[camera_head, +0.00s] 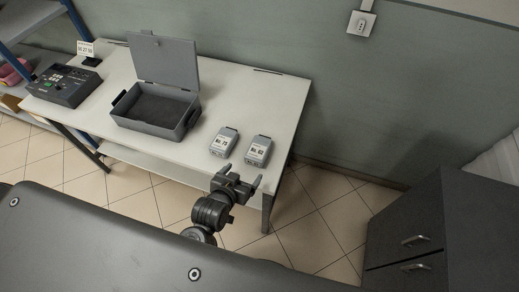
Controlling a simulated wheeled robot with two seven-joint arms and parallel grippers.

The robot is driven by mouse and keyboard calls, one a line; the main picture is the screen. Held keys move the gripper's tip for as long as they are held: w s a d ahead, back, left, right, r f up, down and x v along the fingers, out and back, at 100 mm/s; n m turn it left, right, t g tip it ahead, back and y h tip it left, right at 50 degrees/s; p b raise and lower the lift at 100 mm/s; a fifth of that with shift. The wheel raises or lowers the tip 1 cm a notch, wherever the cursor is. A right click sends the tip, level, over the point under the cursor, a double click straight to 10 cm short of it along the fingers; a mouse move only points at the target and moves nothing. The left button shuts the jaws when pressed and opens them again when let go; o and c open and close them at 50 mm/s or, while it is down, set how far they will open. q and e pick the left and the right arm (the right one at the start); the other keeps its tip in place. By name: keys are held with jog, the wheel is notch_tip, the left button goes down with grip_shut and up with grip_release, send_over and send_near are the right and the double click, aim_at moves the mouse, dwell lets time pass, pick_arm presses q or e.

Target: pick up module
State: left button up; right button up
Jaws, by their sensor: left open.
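Two small grey modules with white labels lie on the white table near its right front edge. The left module (223,142) has a label that seems to read No. 78. The right module (258,150) has a label that seems to read No. 82. My left gripper (238,180) is open and empty, at the table's front edge, just on the near side of the modules and apart from them. My right gripper does not show.
An open grey case (150,118) with its lid up stands left of the modules on the table (268,92). A dark control box (62,85) and a small sign (86,49) are farther left. A dark drawer cabinet (412,215) stands at the right. The table's right back is clear.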

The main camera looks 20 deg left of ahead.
aim_at(256, 154)
pick_arm(q)
jog(key=shift+w+d+r+t, duration=0.2)
jog(key=shift+w+t, duration=0.15)
jog(key=shift+w, duration=0.1)
jog(key=shift+w+d+r+t, duration=0.15)
jog(key=shift+w+d+t, duration=0.05)
jog(key=shift+w+t, duration=0.2)
jog(key=x, duration=0.5)
jog(key=shift+w+f, duration=0.2)
jog(key=shift+w, duration=0.05)
jog(key=shift+w+p, duration=0.2)
jog(key=shift+p, duration=0.15)
jog(key=shift+f+p+x, duration=0.1)
jog(key=shift+p+x, duration=0.15)
jog(key=shift+x, duration=0.95)
jog(key=shift+f+p+x, duration=0.15)
jog(key=shift+p+x, duration=0.05)
jog(key=shift+x, duration=1)
jog(key=shift+s, duration=0.1)
jog(key=shift+c, duration=0.5)
jog(key=c, duration=1.2)
jog(key=shift+r, duration=0.1)
jog(key=shift+c, duration=0.2)
jog(key=shift+r, duration=0.15)
